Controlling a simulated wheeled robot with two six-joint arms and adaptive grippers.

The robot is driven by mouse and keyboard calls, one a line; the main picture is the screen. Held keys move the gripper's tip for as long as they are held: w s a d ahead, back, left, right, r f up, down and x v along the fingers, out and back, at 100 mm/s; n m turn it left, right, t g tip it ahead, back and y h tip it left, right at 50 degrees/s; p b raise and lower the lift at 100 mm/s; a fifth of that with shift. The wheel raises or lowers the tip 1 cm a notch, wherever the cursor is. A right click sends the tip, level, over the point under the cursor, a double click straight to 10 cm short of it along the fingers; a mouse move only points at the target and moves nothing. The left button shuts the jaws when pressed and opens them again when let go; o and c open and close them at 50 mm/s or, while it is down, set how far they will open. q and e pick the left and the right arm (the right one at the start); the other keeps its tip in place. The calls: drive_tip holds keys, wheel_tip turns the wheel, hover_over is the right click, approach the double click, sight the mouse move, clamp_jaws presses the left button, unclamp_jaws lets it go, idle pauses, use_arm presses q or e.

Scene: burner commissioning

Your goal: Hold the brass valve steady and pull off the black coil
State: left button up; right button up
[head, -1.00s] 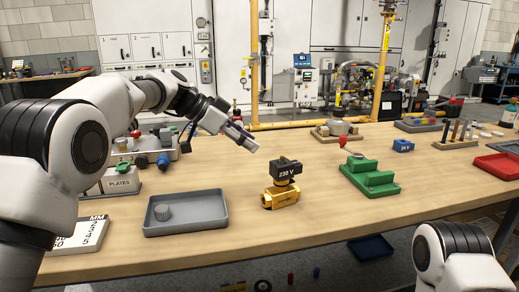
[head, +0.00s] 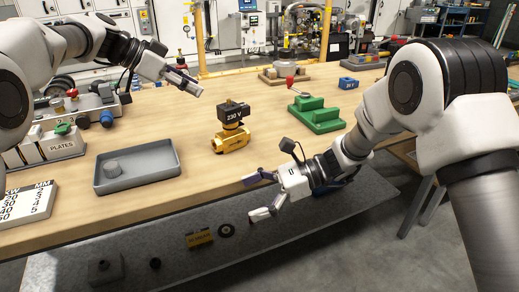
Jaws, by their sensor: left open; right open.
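The brass valve (head: 231,140) stands on the wooden table near the middle of the head view. The black coil (head: 234,112), marked 230 V, sits on top of the valve. My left gripper (head: 190,86) is open and empty, above the table to the left of the coil and apart from it. My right gripper (head: 254,197) is open and empty at the table's front edge, below and to the right of the valve, and touches neither part.
A box marked PLATES (head: 68,147) is at the left. Bare table surrounds the valve.

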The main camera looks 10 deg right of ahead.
drive_tip(key=w+r+n+t+y, duration=0.1)
drive_tip(key=w+r+n+y, duration=0.15)
drive_tip(key=r, duration=0.85)
drive_tip(key=w+r+n+t+y, duration=0.1)
drive_tip(key=w+r+n+y, duration=0.2)
drive_tip(key=r, duration=0.7)
drive_tip(key=m+t+h, duration=0.4)
drive_tip(key=m+t, duration=0.4)
drive_tip(key=m, duration=0.4)
approach(232, 129)
drive_tip(key=w+a, duration=0.2)
drive_tip(key=shift+w+f, duration=0.3)
drive_tip(key=shift+w, duration=0.1)
drive_tip(key=shift+f, duration=0.15)
drive_tip(key=x, duration=0.7)
drive_tip(key=shift+w+a+f, duration=0.1)
drive_tip(key=shift+w+a, duration=0.05)
drive_tip(key=shift+a, duration=0.15)
drive_tip(key=c, duration=1.5)
